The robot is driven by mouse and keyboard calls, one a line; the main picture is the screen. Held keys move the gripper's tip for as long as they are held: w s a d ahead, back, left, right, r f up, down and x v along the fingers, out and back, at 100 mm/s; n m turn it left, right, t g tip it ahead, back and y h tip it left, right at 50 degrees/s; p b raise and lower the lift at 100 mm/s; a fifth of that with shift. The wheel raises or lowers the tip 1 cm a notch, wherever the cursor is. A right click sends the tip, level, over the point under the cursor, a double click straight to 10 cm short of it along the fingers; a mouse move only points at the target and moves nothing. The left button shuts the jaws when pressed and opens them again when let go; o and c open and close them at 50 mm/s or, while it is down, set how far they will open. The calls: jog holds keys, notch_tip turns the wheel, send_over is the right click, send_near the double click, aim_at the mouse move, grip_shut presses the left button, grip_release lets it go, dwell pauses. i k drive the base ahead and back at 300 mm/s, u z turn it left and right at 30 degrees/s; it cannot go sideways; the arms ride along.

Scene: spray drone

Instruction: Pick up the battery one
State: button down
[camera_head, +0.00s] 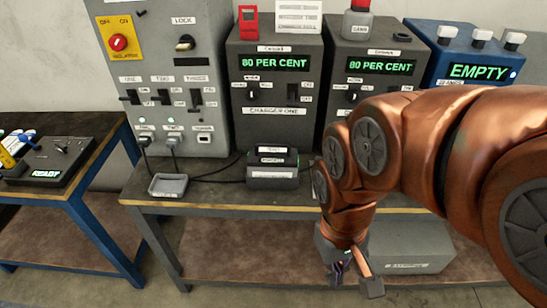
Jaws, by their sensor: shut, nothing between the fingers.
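My gripper (352,279) hangs below the bench's front edge at the lower right, pointing down. It is shut and empty. No battery can be surely read as battery one from its label. A dark block with pale labels and a small green light (272,168) sits on the bench in front of the charger marked CHARGER ONE (275,85). It is to the upper left of my gripper, well apart from it. Its small labels are too blurred to read surely. The charger's display reads 80 PER CENT. My arm covers the right part of the bench.
A second charger (377,65) also reads 80 PER CENT; a blue unit (470,72) reads EMPTY. A grey switch cabinet (165,70) stands left, with cables to the bench. A small grey tray (168,186) lies on the bench (215,200). A grey box (412,243) is below.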

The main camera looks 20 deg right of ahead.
aim_at(276, 161)
jog(key=u, duration=1.85)
jog(key=i, duration=1.75)
jog(key=z, duration=2.9)
